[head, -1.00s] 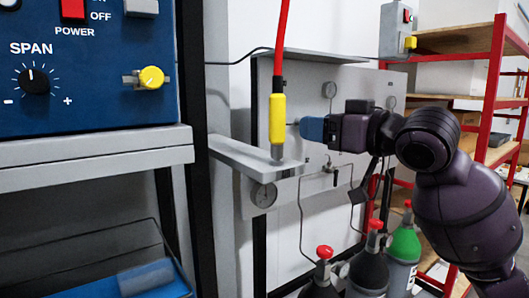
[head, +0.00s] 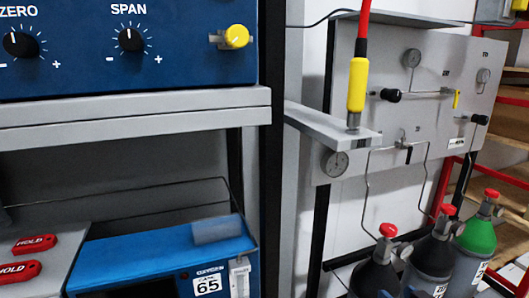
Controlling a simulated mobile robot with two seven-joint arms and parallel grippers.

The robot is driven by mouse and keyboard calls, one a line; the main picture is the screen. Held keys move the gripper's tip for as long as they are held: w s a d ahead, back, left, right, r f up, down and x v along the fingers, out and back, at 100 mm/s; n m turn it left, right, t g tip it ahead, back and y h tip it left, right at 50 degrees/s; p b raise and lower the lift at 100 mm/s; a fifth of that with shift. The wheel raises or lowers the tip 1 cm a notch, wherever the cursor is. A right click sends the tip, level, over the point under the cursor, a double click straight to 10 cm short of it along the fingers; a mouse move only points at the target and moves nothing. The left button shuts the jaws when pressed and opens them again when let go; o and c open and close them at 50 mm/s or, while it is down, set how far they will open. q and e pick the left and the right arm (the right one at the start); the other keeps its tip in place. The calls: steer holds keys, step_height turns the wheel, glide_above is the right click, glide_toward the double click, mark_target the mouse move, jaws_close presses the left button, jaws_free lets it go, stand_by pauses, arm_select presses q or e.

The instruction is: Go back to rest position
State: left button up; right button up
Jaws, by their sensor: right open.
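Neither of my grippers shows in the head view now, and no part of my arms shows in it. The yellow-sleeved connector (head: 357,85) on a red hose hangs upright at the small grey shelf (head: 325,125).
A blue analyser (head: 60,75) with dials and a yellow-capped fitting (head: 236,36) stands on a grey shelf (head: 135,105) at left. Below are another blue unit (head: 130,260) and red HOLD tags (head: 35,244). Gas cylinders (head: 433,255) stand at lower right, before red shelving.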

steer(key=s+a+f+g+h, duration=0.1)
steer(key=s+f+g+h, duration=0.1)
steer(key=s+f, duration=1.7)
steer(key=shift+a+f+g+h, duration=0.15)
steer(key=shift+a+g+h, duration=0.1)
steer(key=shift+g+h, duration=0.15)
steer(key=shift+c, duration=0.2)
